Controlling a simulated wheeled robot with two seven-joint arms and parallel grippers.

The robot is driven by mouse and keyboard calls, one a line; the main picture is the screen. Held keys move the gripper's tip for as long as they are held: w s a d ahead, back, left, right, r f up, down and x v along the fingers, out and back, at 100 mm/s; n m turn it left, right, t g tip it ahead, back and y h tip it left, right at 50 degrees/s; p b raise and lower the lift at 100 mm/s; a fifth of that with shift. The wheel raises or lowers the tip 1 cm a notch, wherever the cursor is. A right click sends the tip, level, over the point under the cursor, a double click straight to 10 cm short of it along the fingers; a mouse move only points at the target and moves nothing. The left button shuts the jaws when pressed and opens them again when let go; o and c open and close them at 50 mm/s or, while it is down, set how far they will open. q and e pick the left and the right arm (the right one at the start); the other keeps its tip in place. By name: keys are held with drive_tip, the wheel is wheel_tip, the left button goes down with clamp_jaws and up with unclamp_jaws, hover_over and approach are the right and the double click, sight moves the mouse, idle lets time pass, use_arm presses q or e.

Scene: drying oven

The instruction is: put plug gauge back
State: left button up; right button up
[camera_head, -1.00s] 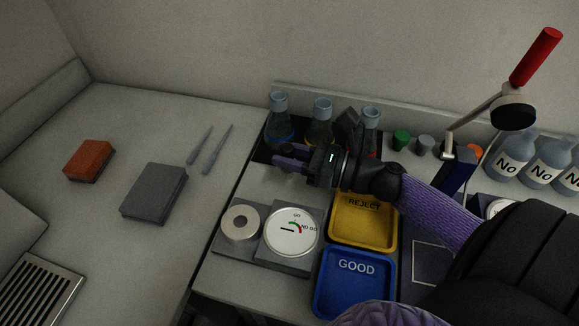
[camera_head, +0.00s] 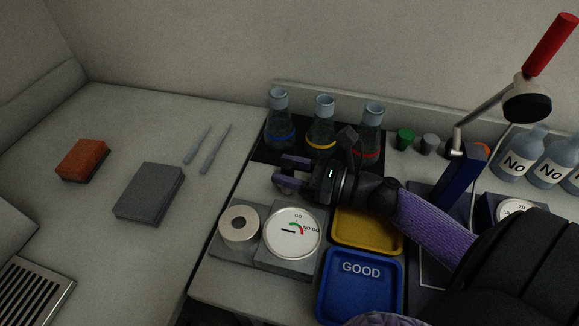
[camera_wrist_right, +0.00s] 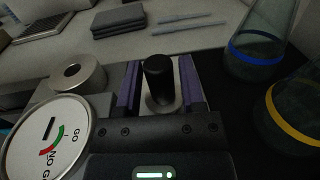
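The plug gauge (camera_wrist_right: 158,78) shows in the right wrist view as a black upright handle above a round silver part. It sits between the two purple fingers of my right gripper (camera_wrist_right: 160,90), and the silver part fills the gap between them, so the gripper looks shut on it. In the head view my right gripper (camera_head: 289,173) points left, just in front of the flasks' dark mat, and the gauge is hard to make out there. The grey ring block (camera_head: 238,226) and the dial gauge (camera_head: 292,233) are nearer the table's front. My left gripper is not in view.
Flasks with blue (camera_head: 279,125), yellow (camera_head: 321,125) and red (camera_head: 370,125) bands stand close behind the gripper. A yellow tray (camera_head: 367,240) and a blue GOOD tray (camera_head: 360,285) lie beside the dial. A lever press (camera_head: 527,100) and bottles (camera_head: 515,160) stand right.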

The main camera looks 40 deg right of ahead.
drive_tip(key=shift+o, duration=0.8)
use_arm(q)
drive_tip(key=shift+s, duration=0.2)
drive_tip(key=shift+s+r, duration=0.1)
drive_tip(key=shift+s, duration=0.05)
use_arm(e)
drive_tip(key=shift+r+p, duration=0.3)
drive_tip(key=shift+r, duration=0.15)
drive_tip(key=p+v, duration=0.2)
drive_tip(key=v, duration=0.9)
drive_tip(key=shift+s+d+r, duration=0.15)
drive_tip(key=shift+s+d, duration=0.1)
drive_tip(key=shift+s, duration=0.05)
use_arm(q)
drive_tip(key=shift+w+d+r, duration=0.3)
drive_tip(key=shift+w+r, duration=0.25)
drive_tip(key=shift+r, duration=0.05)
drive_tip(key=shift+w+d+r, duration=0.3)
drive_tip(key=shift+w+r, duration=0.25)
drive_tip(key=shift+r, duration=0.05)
use_arm(e)
drive_tip(key=shift+s+d, duration=0.1)
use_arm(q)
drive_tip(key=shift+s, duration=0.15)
